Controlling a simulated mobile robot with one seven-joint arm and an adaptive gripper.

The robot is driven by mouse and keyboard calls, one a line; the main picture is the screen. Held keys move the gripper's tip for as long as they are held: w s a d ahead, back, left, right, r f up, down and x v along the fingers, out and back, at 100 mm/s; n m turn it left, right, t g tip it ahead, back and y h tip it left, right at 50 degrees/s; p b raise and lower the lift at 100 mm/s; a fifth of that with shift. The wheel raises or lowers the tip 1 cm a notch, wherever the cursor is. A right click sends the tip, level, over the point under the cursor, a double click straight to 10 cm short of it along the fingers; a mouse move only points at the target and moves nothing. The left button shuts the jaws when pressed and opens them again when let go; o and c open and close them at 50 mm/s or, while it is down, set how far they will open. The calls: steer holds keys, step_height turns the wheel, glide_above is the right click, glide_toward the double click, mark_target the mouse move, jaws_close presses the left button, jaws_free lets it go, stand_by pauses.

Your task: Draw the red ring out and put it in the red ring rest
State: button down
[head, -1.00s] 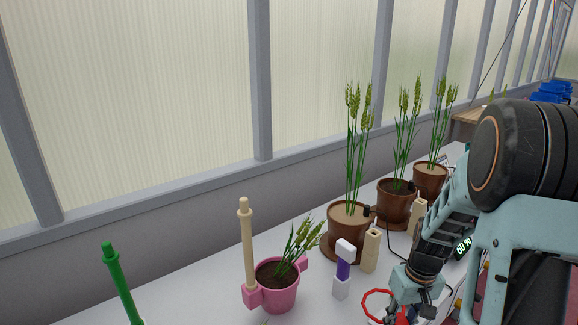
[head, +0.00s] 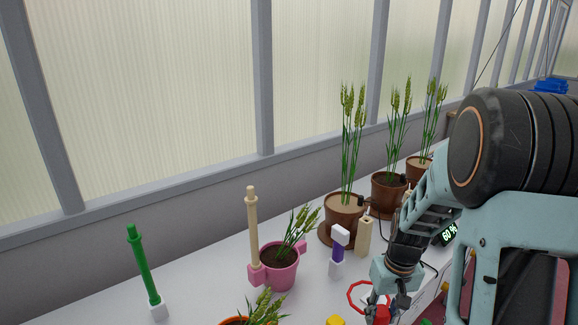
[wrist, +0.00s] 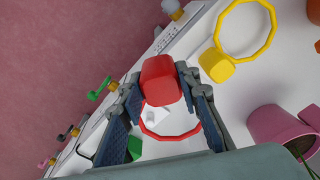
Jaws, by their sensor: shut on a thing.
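My gripper (wrist: 160,82) is shut on the red block of the red ring, its fingers on either side of the block. The red block (wrist: 161,79) sits at the fingertips in the wrist view, with the red ring loop (wrist: 188,134) behind it. In the head view the loop (head: 351,293) shows at the bottom right, left of my gripper (head: 382,306). A small white block shows through the loop in the wrist view; I cannot tell whether they touch. I cannot make out which thing is the red ring rest.
A yellow ring (wrist: 227,48) lies on the white bench. A pink pot (head: 280,278) stands beside a beige post (head: 251,225). A green post (head: 142,265) stands left, a purple-and-white piece (head: 338,250) right. Brown wheat pots (head: 344,217) line the back. Bare bench lies around the green post.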

steer(key=a+r+m+p, duration=0.1)
steer(key=a+r+p, duration=0.4)
steer(key=a+r, duration=0.3)
steer(key=shift+a, duration=0.35)
